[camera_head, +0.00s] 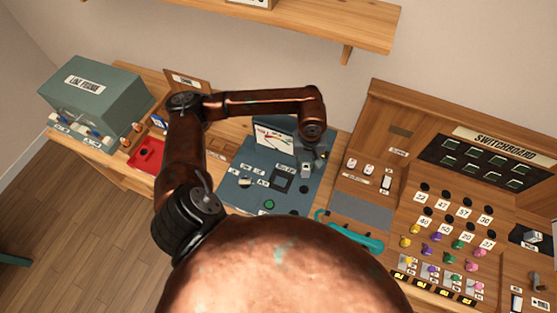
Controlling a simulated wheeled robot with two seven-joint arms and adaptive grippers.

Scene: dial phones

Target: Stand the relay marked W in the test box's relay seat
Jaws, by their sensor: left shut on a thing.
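My left arm reaches over the bench, and my left gripper (312,155) hangs over the right part of the blue-grey test box (237,191). It is shut on a small pale-and-grey block, the relay (305,170); any W on it is too small to read. The relay is just right of a dark square recess (282,179) in the box top, which looks like the relay seat. I cannot tell its exact height above the top. A meter (272,138) stands at the back of the box, partly behind my gripper. My right gripper is out of view.
A green line-finder box (100,88) and a red tray (147,155) lie to the left. The switchboard (485,155), with coloured plugs and numbered jacks, stands at right. A teal handset (350,234) lies right of the test box. A wooden shelf (310,22) hangs above.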

